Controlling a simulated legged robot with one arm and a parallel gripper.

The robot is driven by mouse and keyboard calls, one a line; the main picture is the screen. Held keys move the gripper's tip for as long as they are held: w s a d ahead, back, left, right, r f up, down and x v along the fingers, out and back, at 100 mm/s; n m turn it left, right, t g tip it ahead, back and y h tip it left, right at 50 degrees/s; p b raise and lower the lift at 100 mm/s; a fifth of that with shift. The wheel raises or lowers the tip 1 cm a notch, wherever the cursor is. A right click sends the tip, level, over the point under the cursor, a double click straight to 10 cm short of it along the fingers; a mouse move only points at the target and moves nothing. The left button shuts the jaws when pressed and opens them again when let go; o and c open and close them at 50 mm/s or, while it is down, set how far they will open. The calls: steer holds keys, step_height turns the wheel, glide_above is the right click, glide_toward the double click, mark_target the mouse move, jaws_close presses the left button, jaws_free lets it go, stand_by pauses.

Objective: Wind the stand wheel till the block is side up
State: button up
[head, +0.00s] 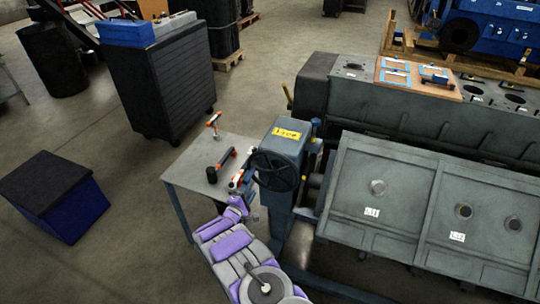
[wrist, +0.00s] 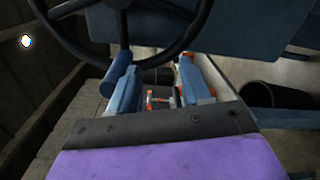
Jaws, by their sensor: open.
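The dark stand wheel (head: 278,171) is on the near left face of the blue-grey stand post (head: 285,205), which has a yellow label. The engine block (head: 400,100) lies right of the post. Its flat top faces up, and a panelled side marked L1 and L2 slopes toward me. My gripper (head: 240,182) is just left of the wheel, its fingers apart. In the wrist view my gripper (wrist: 160,88) is open below the wheel rim (wrist: 150,58). A dark blue cylinder (wrist: 118,74), perhaps the wheel's handle, overlaps the left finger; I cannot tell if they touch.
A grey table (head: 190,165) with tools stands behind my gripper. A dark tool cabinet (head: 160,85) and a blue box (head: 65,200) stand at the left. A wooden board (head: 415,76) with parts lies on the block. Open floor lies between the cabinet and block.

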steer(key=v, duration=0.7)
steer(key=shift+p, duration=0.45)
